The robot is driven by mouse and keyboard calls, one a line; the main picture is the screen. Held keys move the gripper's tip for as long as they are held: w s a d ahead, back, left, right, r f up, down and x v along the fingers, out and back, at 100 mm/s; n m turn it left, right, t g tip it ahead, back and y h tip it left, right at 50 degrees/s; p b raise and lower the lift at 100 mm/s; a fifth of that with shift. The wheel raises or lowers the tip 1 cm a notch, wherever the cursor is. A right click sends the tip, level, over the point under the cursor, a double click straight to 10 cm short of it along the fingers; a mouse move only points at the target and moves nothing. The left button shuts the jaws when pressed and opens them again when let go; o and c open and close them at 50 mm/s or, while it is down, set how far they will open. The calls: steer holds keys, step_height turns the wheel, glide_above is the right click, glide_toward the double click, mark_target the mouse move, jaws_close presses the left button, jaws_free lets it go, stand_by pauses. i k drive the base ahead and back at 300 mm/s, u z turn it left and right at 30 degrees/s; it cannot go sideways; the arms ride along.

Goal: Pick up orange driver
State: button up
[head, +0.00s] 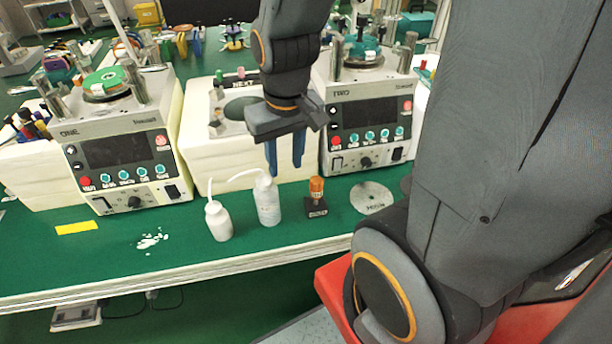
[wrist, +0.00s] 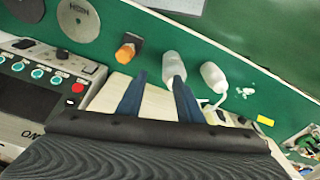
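The orange driver (head: 316,188) stands upright in a small dark base (head: 316,208) on the green bench, right of two white bottles in the head view. In the wrist view the orange driver (wrist: 126,52) lies beyond my fingertips, a little left of the middle. My gripper (head: 285,160) hangs above and behind the driver in the head view, its blue fingers pointing down. In the wrist view my gripper (wrist: 159,80) has its two blue fingers apart, with nothing held between them. The driver is apart from the fingers.
Two white wash bottles (head: 267,200) (head: 217,220) stand close left of the driver. A grey disc (head: 371,197) lies to its right. Lapping machines (head: 120,150) (head: 368,115) stand behind on both sides. A yellow strip (head: 77,228) and white scraps (head: 152,239) lie at left.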

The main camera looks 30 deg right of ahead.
mark_target(316, 195)
steer(key=u, duration=0.9)
steer(key=k, duration=0.85)
steer(key=z, duration=0.75)
steer(key=i, duration=0.5)
steer(key=z, duration=0.05)
